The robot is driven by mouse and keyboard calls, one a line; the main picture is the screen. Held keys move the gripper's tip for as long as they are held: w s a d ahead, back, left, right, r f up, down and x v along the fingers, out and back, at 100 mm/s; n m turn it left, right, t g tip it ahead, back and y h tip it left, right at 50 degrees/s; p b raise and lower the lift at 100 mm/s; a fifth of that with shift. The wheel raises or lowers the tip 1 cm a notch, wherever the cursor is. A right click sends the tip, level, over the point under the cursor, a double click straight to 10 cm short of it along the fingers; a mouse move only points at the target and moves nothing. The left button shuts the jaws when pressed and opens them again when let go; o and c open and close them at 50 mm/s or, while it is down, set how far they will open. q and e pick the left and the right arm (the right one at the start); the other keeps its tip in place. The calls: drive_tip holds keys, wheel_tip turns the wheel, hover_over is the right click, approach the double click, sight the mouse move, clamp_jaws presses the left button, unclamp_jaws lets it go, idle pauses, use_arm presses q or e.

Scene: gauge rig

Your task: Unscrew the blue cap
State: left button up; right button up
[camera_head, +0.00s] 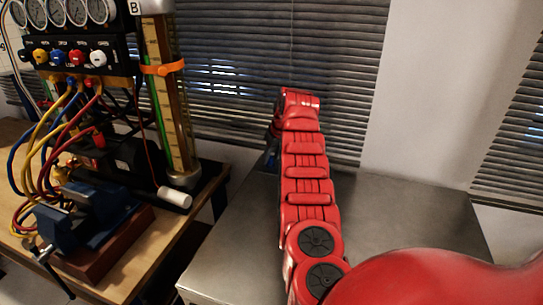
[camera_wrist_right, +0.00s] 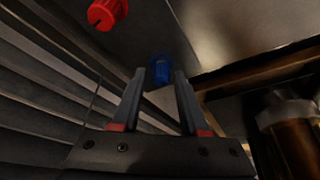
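The blue cap (camera_wrist_right: 161,69) shows in the right wrist view, small and dark blue, between and slightly beyond the fingertips. My right gripper (camera_wrist_right: 160,78) is open, with a finger on each side of the cap; I cannot tell whether either finger touches it. In the head view my red right arm reaches away over the metal table, and its gripper is mostly hidden behind the arm's far end. A small bluish patch (camera_head: 270,159) shows beside it, too small to identify surely. My left gripper is not in view.
A red ribbed cap (camera_wrist_right: 107,13) is at the upper left of the wrist view. The grey metal table (camera_head: 400,220) is mostly clear. The gauge rig (camera_head: 75,50), with hoses and a blue vise (camera_head: 85,215), stands on a wooden bench at left. Blinds (camera_head: 340,60) hang behind.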

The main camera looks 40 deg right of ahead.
drive_tip(key=shift+w+a+f, duration=0.1)
drive_tip(key=shift+w+a, duration=0.05)
drive_tip(key=shift+w, duration=0.05)
drive_tip(key=shift+m+b, duration=0.5)
drive_tip(key=shift+b, duration=0.1)
drive_tip(key=shift+a+m+h, duration=0.1)
drive_tip(key=shift+m+h, duration=0.4)
drive_tip(key=shift+m, duration=0.3)
drive_tip(key=shift+r+m+g+h+p, duration=0.2)
drive_tip(key=shift+m+g+h+p, duration=0.15)
drive_tip(key=shift+m+p, duration=0.45)
drive_tip(key=shift+r+m, duration=0.15)
drive_tip(key=shift+m, duration=0.65)
drive_tip(key=m+g+h+p, duration=0.1)
drive_tip(key=m+p, duration=0.1)
drive_tip(key=shift+m+p, duration=0.3)
drive_tip(key=shift+p, duration=0.1)
drive_tip(key=shift+m+p, duration=0.4)
drive_tip(key=shift+p, duration=0.05)
drive_tip(key=shift+f, duration=0.2)
